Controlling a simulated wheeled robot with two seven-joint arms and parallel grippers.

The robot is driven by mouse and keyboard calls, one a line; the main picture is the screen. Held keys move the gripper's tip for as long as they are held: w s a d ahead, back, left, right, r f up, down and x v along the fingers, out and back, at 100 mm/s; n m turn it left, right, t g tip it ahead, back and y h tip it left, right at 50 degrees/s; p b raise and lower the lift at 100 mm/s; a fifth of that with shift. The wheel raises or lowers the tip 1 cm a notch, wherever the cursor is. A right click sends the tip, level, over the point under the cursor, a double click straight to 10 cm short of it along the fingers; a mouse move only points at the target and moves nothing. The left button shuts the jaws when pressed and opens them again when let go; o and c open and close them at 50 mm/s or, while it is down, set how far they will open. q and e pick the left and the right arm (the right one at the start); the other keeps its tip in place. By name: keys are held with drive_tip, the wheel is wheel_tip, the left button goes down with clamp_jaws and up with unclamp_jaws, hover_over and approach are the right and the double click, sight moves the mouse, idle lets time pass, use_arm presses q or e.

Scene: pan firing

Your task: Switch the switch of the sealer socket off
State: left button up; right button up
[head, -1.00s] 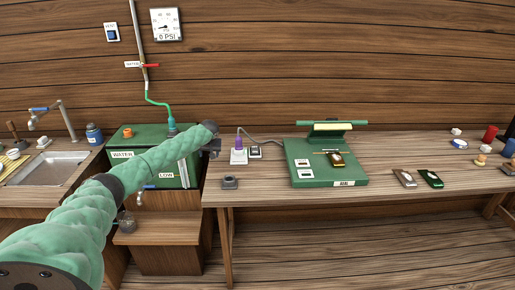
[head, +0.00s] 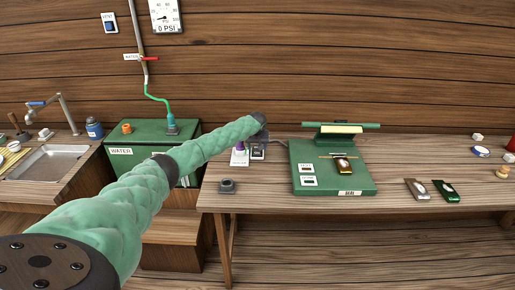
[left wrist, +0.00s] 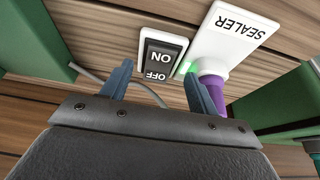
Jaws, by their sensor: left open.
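The sealer socket (left wrist: 236,36) is a white box labelled SEALER with a purple plug in it. Beside it is its rocker switch (left wrist: 160,58), black in a white frame, marked ON and OFF. A small green light glows between them. I cannot tell which side of the rocker is pressed. In the head view the socket (head: 239,158) and switch (head: 257,153) sit on the table left of the sealer. My left gripper (left wrist: 158,72) is open and empty, its two fingers apart in front of the switch. In the head view its arm end hides part of them. My right gripper is not seen.
The green sealer (head: 330,185) stands right of the socket, with a cord running to it. A green water tank (head: 150,135) stands to the left. Several small items lie at the right.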

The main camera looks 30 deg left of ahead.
sight(257, 152)
use_arm(q)
drive_tip(key=x, duration=0.2)
drive_tip(key=shift+w+f, duration=0.2)
drive_tip(key=shift+w, duration=0.05)
drive_tip(key=shift+a+f+p, duration=0.1)
drive_tip(key=shift+f+p, duration=0.2)
drive_tip(key=shift+a+f, duration=0.1)
drive_tip(key=shift+a, duration=0.05)
drive_tip(key=shift+f, duration=0.1)
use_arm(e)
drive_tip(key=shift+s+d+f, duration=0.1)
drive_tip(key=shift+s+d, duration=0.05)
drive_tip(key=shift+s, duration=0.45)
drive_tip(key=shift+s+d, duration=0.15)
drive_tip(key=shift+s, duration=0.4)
use_arm(q)
drive_tip(key=shift+f, duration=0.1)
